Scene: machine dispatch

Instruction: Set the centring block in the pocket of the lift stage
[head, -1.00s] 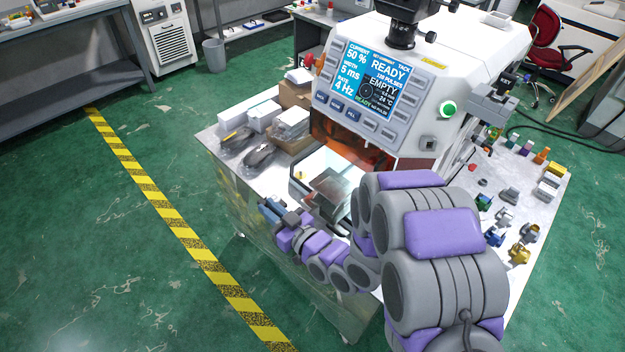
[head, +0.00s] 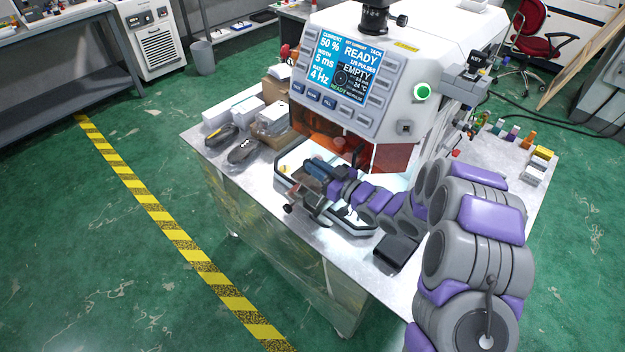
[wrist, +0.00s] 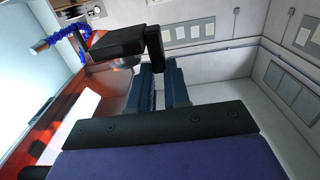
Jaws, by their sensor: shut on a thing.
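My gripper (head: 318,169) is in front of the low opening of the white machine, over the stage area. In the wrist view its two dark blue fingers (wrist: 162,84) are close together. A dark block (wrist: 120,40) shows at their tips; I take it for the centring block, held in the fingers. In the head view the block cannot be made out. The lift stage (head: 318,207), grey with a dark knob on its left, appears below my gripper. Its pocket is hidden by the gripper and arm.
The white machine (head: 390,90) with an orange window (head: 330,145) stands just behind my gripper. A black box (head: 397,252) sits on the bench right of the stage. Dark mouse-like items (head: 242,150) and cartons stand left. Small coloured parts lie at the far right.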

